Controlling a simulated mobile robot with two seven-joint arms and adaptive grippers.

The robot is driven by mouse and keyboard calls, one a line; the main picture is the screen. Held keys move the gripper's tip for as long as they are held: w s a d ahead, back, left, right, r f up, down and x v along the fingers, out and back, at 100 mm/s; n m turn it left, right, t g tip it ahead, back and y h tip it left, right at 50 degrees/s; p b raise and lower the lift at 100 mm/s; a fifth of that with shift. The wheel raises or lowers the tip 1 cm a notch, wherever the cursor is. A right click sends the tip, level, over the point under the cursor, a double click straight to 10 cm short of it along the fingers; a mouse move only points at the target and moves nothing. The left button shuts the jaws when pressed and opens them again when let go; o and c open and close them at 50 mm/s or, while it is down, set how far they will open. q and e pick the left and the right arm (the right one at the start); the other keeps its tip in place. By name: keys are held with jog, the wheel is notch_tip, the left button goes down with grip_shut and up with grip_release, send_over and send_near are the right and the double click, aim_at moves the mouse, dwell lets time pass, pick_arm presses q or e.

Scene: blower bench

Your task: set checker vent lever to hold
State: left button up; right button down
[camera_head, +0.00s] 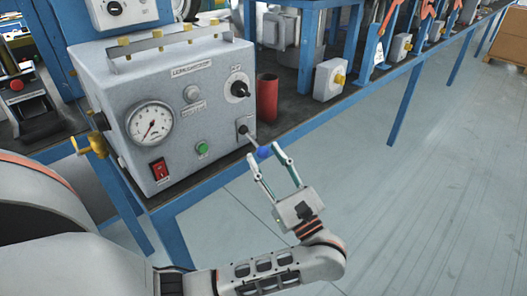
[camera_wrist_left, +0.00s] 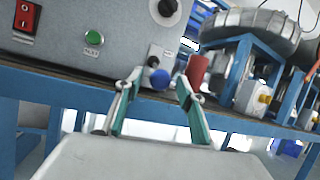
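The checker (camera_head: 185,100) is a grey box on the blue-framed bench. Its vent lever (camera_head: 252,140) sticks out from a small plate at the lower right of the front face and ends in a blue knob (camera_head: 263,152). In the head view the lever slants down and to the right. My left gripper (camera_head: 265,154) is open, its two fingertips on either side of the knob. In the left wrist view the knob (camera_wrist_left: 160,79) shows between the spread fingers, with gaps visible; contact cannot be told. The plate's lettering is too small to read. My right gripper is not in view.
A red cylinder (camera_head: 267,97) stands right of the checker. The front has a gauge (camera_head: 150,123), a red switch (camera_head: 159,168), a green button (camera_head: 202,147) and a black knob (camera_head: 240,89). A brass valve (camera_head: 91,146) sits at its left. Open floor lies right of the bench.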

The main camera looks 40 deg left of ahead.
aim_at(256, 145)
pick_arm(q)
jog(key=shift+x, duration=1.1)
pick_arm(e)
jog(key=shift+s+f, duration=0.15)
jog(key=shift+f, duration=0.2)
pick_arm(q)
grip_shut()
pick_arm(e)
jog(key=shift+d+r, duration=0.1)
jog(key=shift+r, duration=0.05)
